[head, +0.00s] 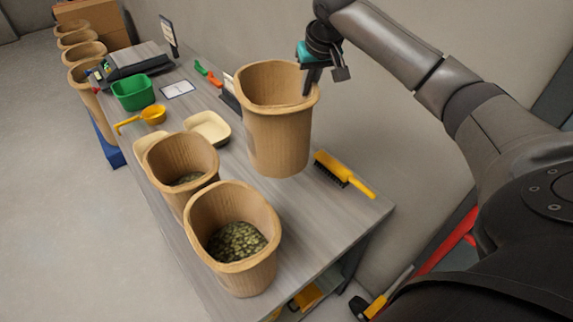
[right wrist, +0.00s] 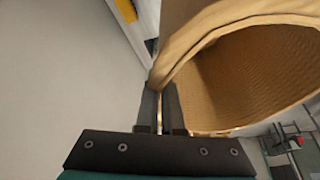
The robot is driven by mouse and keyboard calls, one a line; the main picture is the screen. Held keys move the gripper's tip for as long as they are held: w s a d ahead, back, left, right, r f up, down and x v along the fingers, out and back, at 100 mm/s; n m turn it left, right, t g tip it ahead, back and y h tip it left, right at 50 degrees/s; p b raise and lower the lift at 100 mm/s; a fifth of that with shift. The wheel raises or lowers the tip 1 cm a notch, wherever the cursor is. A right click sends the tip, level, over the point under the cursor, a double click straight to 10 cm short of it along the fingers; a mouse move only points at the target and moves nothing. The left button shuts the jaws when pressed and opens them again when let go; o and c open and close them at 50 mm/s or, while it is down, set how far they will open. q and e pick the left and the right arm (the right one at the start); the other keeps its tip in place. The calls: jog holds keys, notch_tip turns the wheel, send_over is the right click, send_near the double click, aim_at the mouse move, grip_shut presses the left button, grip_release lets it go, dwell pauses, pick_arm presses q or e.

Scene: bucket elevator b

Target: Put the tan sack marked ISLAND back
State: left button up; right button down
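A tall tan sack (head: 279,143) with a rolled rim is at the back right of the bench. My right gripper (head: 308,84) is shut on its right rim. In the right wrist view the two fingers (right wrist: 160,115) pinch the rim of this sack (right wrist: 265,75), and the inside that shows looks empty. The sack is upright; I cannot tell whether its base touches the bench. Two more tan sacks stand at the front, one (head: 232,270) with greenish beans and one (head: 176,165) with some dark contents. No ISLAND marking is readable on any sack. My left gripper is not in view.
A yellow brush (head: 344,174) lies right of the held sack. A cream tray (head: 208,129), yellow scoop (head: 152,115), green bin (head: 133,93) and black scale (head: 137,68) are on the grey bench (head: 310,225). Several tan sacks (head: 84,51) stand in a row at the far left.

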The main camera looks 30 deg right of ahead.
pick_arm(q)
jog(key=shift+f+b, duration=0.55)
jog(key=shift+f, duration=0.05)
pick_arm(e)
notch_tip(320, 180, down, 18)
jog(key=shift+s+f, duration=0.1)
jog(key=shift+s, duration=0.05)
jog(key=c, duration=1.1)
grip_release()
jog(key=shift+o, duration=0.2)
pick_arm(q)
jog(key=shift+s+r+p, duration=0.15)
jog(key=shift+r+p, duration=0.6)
pick_arm(e)
jog(key=v, duration=1.2)
